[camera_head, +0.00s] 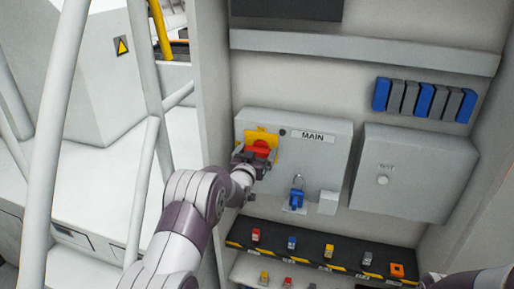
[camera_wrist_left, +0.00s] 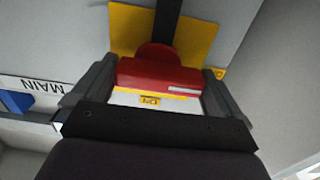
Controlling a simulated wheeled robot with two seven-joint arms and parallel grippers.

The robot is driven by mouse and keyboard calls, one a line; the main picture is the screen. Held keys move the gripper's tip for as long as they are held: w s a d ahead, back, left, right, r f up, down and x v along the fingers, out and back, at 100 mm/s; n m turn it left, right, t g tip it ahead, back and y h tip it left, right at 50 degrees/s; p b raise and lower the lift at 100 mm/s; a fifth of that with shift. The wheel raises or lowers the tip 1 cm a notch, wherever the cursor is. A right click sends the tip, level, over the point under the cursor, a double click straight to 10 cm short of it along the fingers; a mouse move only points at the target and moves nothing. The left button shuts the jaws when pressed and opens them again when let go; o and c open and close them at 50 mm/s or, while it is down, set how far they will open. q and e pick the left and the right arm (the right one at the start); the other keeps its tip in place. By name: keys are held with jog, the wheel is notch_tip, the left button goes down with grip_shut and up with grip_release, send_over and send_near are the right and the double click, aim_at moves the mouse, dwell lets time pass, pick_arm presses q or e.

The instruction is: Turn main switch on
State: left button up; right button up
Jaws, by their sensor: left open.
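The main switch has a red handle (camera_head: 261,147) on a yellow plate (camera_head: 262,134), on the grey box with the MAIN label (camera_head: 312,136). In the left wrist view the red handle (camera_wrist_left: 160,76) lies crosswise in front of the yellow plate (camera_wrist_left: 200,42). My left gripper (camera_head: 254,158) is at the handle and open. In the left wrist view its fingers (camera_wrist_left: 158,82) stand on either side of the handle, close to its ends; I cannot tell whether they touch. A part of my right arm shows at the lower right edge; its jaws are not clear.
A blue padlock (camera_head: 296,198) hangs below the label. A second grey box (camera_head: 402,175) with a round knob is to the right. A shelf (camera_head: 310,256) with several small coloured items runs below. Blue and grey blocks (camera_head: 425,100) are mounted upper right. The cabinet's left wall is close.

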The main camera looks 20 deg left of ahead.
pick_arm(q)
jog(key=shift+w, duration=0.3)
jog(key=shift+f, duration=0.1)
jog(key=c, duration=1.1)
jog(key=shift+f+m+b, duration=0.15)
jog(key=shift+m+b, duration=0.15)
jog(key=shift+b, duration=0.45)
jog(key=m+b, duration=0.3)
jog(key=b, duration=0.2)
jog(key=m+b, duration=0.3)
jog(key=b, duration=0.3)
jog(key=shift+d+f, duration=0.1)
jog(key=shift+f, duration=0.1)
jog(key=m+b, duration=0.8)
jog(key=b, duration=0.2)
jog(key=shift+d+r, duration=0.15)
jog(key=shift+r+m+b, duration=0.15)
jog(key=shift+m+b, duration=1.05)
jog(key=shift+m, duration=0.4)
